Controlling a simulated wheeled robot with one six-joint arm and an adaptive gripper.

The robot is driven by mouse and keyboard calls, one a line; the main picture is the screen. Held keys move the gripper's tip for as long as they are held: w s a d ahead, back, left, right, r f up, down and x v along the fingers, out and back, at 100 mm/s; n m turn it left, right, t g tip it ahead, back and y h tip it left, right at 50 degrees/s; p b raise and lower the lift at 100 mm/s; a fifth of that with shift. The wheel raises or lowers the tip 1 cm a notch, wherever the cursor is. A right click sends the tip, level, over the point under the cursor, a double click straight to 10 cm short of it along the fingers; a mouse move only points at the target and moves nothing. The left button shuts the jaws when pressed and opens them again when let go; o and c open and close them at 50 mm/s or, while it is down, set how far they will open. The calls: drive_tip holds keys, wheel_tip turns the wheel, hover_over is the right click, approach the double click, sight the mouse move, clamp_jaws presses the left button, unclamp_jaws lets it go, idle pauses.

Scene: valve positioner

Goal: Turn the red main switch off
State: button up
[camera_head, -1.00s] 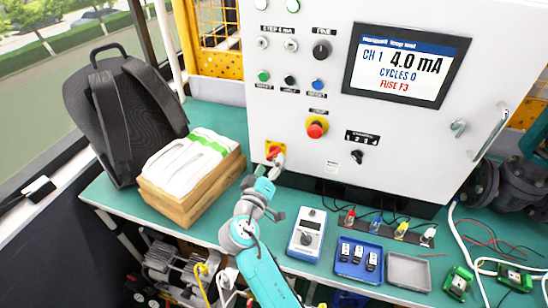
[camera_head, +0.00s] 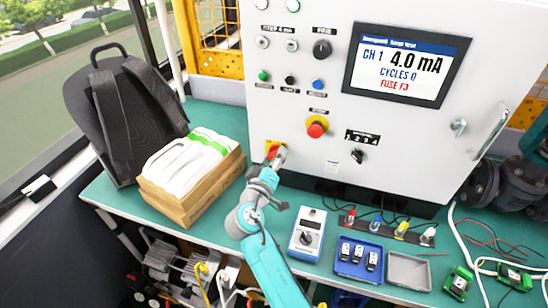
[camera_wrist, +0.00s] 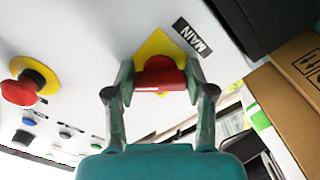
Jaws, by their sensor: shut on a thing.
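The red main switch (camera_wrist: 160,77) sits on a yellow plate (camera_wrist: 157,46) labelled MAIN in the wrist view. My gripper (camera_wrist: 159,83) has its two fingers on either side of the red handle, shut on it. The handle lies crosswise between the fingertips in that view. In the head view my gripper (camera_head: 277,157) is at the panel's lower left, and it hides most of the switch, with some of the yellow and red plate (camera_head: 272,147) showing.
A red emergency button (camera_head: 316,127) on a yellow ring is up and right of the switch. A cardboard box (camera_head: 190,190) with white packs stands close at left. A blue tray (camera_head: 358,258) and a handheld meter (camera_head: 307,234) lie on the green bench. The panel screen (camera_head: 406,63) reads 4.0 mA.

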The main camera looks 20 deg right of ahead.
drive_tip(key=shift+n, duration=0.3)
drive_tip(key=n, duration=0.3)
drive_tip(key=shift+n, duration=0.3)
drive_tip(key=n, duration=0.4)
drive_tip(key=shift+r+n, duration=0.15)
drive_tip(key=shift+n, duration=0.15)
drive_tip(key=n, duration=0.4)
drive_tip(key=shift+r+n, duration=0.1)
drive_tip(key=shift+n, duration=0.2)
drive_tip(key=shift+r+n, duration=0.1)
drive_tip(key=shift+n, duration=2.1)
drive_tip(key=o, duration=1.2)
drive_tip(key=shift+c, duration=0.2)
drive_tip(key=v, duration=1.2)
